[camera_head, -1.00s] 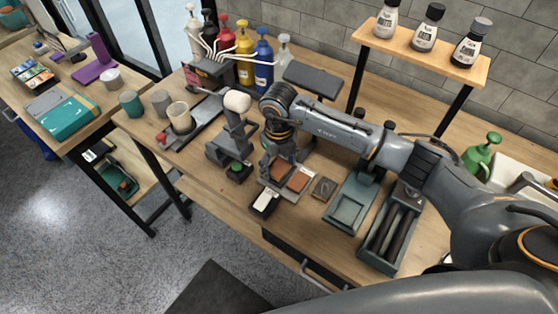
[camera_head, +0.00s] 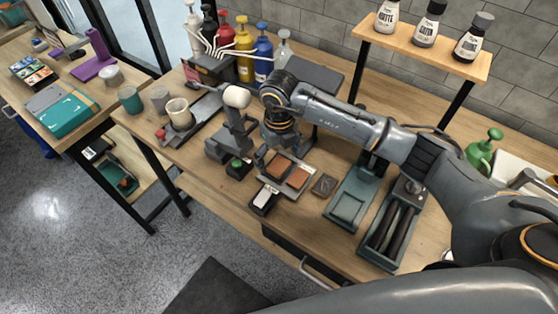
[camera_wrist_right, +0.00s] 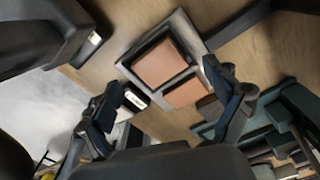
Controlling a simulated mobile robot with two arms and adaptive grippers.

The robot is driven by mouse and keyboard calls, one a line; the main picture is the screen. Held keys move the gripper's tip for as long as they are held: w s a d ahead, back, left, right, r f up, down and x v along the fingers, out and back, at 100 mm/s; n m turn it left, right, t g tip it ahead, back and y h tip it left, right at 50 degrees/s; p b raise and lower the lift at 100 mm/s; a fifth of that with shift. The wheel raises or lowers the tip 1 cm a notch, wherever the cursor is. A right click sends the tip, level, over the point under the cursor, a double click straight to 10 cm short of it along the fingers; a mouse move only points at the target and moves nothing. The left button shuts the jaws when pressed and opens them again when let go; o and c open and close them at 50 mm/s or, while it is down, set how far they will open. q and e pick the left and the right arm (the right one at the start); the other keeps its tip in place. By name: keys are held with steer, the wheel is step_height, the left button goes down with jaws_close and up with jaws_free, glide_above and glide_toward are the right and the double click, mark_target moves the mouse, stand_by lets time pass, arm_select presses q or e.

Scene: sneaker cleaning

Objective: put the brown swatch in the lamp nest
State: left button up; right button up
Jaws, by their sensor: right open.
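In the right wrist view the squares are a larger one (camera_wrist_right: 160,63) and a partly covered one (camera_wrist_right: 187,92). I cannot tell for sure which holder is the lamp nest. My left gripper is not in view.
A small dark plate (camera_head: 323,185) lies right of the tray, with a green tray (camera_head: 347,207) and a roller box (camera_head: 377,258) beyond. A black block with a white top (camera_head: 262,200) sits in front. A stand with a white knob (camera_head: 237,97) is close left of my gripper.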

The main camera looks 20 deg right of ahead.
mark_target(279, 165)
step_height(279, 165, up, 10)
steer(key=b, duration=0.2)
stand_by(0.5)
